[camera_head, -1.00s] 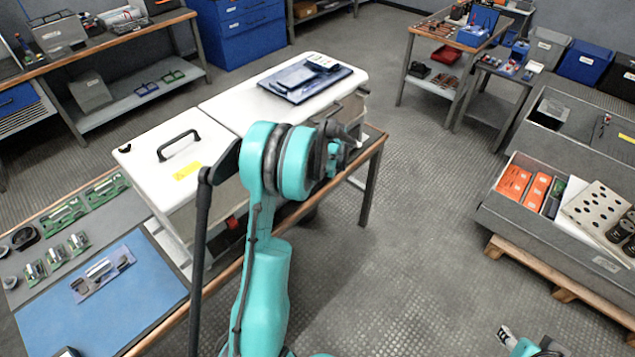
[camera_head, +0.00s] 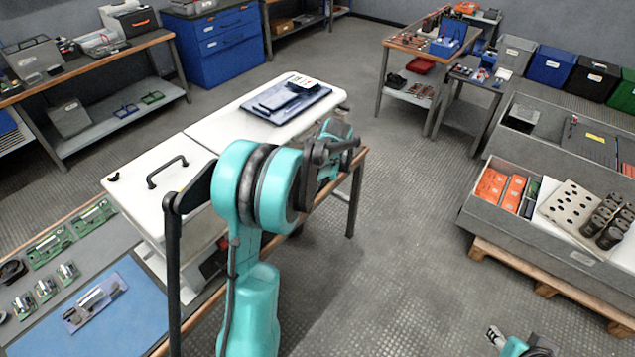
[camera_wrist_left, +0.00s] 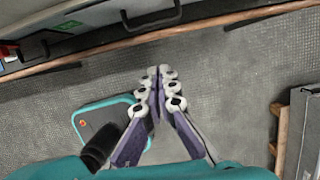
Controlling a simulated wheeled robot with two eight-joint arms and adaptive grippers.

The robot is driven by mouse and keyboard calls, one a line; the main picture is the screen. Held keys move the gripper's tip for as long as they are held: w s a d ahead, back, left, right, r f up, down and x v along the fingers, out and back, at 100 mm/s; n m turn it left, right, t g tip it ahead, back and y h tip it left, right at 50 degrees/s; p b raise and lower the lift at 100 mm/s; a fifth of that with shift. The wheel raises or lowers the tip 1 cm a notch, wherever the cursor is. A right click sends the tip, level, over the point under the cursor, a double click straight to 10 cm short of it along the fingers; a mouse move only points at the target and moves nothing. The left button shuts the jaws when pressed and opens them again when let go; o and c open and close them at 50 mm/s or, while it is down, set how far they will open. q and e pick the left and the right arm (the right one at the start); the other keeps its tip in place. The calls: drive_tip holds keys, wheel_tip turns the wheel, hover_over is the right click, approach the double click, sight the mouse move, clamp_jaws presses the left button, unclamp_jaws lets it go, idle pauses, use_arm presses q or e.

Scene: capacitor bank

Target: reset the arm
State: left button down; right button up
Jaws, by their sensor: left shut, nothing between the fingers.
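My left arm (camera_head: 250,300) rises from the bottom of the head view, its teal joint in front of the white-topped bench unit. Dark and teal arm parts (camera_head: 330,155) reach right from the joint, over the bench edge. My left gripper (camera_wrist_left: 158,75) shows in the left wrist view: its purple fingers with pale tips are together, empty, above the patterned floor. I cannot make out its fingertips in the head view. A second gripper, my right one (camera_head: 494,336), shows only partly at the bottom right; whether it is open is not clear.
The white-topped unit (camera_head: 140,170) has a black handle and carries a dark blue tray (camera_head: 262,103). A blue mat (camera_head: 120,325) lies on the left bench. A grey bin (camera_head: 500,215) with orange boxes stands on a wooden pallet (camera_head: 545,285) at the right. The floor (camera_head: 400,210) between is clear.

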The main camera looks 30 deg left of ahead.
use_arm(q)
drive_tip(key=shift+d+r, duration=0.15)
drive_tip(key=shift+r, duration=0.05)
drive_tip(key=s+d+r+n+t+h, duration=0.1)
drive_tip(key=s+d+r+n+t, duration=0.2)
drive_tip(key=s+d+r+n, duration=0.8)
drive_tip(key=s+d+f+n+t+h, duration=0.1)
drive_tip(key=s+d+n+t+h, duration=0.1)
drive_tip(key=s+d+n, duration=0.6)
drive_tip(key=s+d+t, duration=0.1)
drive_tip(key=d, duration=0.2)
drive_tip(key=shift+s+f+t, duration=0.35)
drive_tip(key=shift+s+t, duration=0.05)
drive_tip(key=shift+a, duration=0.15)
